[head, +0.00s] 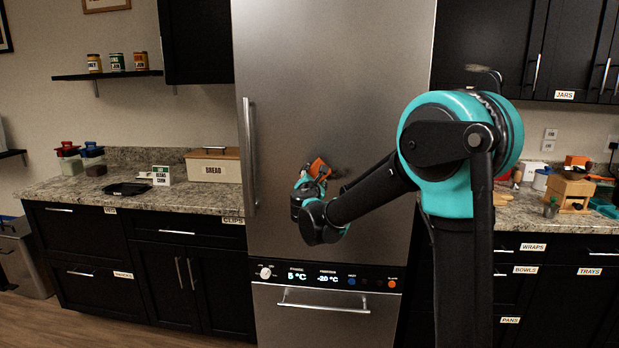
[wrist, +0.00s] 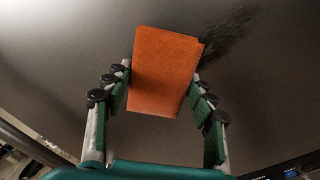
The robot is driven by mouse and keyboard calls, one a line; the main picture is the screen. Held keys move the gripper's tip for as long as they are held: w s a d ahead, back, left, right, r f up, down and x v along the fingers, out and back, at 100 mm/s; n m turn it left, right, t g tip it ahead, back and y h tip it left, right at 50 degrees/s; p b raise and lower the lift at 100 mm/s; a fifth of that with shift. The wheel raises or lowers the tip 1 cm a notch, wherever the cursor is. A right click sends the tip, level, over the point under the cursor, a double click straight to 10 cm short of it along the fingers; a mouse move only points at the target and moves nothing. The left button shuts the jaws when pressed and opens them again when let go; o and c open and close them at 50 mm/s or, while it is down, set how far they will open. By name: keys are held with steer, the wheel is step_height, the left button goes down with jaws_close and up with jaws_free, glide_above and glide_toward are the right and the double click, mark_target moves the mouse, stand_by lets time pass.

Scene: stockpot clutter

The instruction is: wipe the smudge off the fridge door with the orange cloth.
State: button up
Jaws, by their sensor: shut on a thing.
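The orange cloth (wrist: 164,72) is a folded block held between the two fingers of my gripper (wrist: 164,95) in the wrist view. My gripper is shut on it, with the cloth's far end at or close to the fridge door (wrist: 70,70). The dark smudge (wrist: 232,32) lies on the door just right of the cloth's far end, partly hidden by it. In the head view, the cloth (head: 318,168) shows in front of the steel fridge door (head: 335,80). A bit of dark smudge (head: 338,172) shows right of it. I cannot tell whether the cloth touches the door.
A long vertical handle (head: 249,155) runs along the door's left edge. A control panel (head: 325,278) and a drawer handle (head: 323,306) sit below. A bread box (head: 213,166) stands on the left counter. Several items, including a wooden block (head: 570,190), crowd the right counter.

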steer(key=d, duration=1.4)
steer(key=shift+s+d, duration=0.25)
steer(key=shift+d, duration=0.05)
stand_by(1.0)
steer(key=shift+w+a, duration=0.2)
steer(key=shift+a, duration=2.55)
steer(key=shift+w+a, duration=0.15)
steer(key=shift+a, duration=2.55)
steer(key=a, duration=0.6)
steer(key=shift+s, duration=0.2)
steer(key=shift+s+a, duration=0.1)
steer(key=shift+s, duration=2.8)
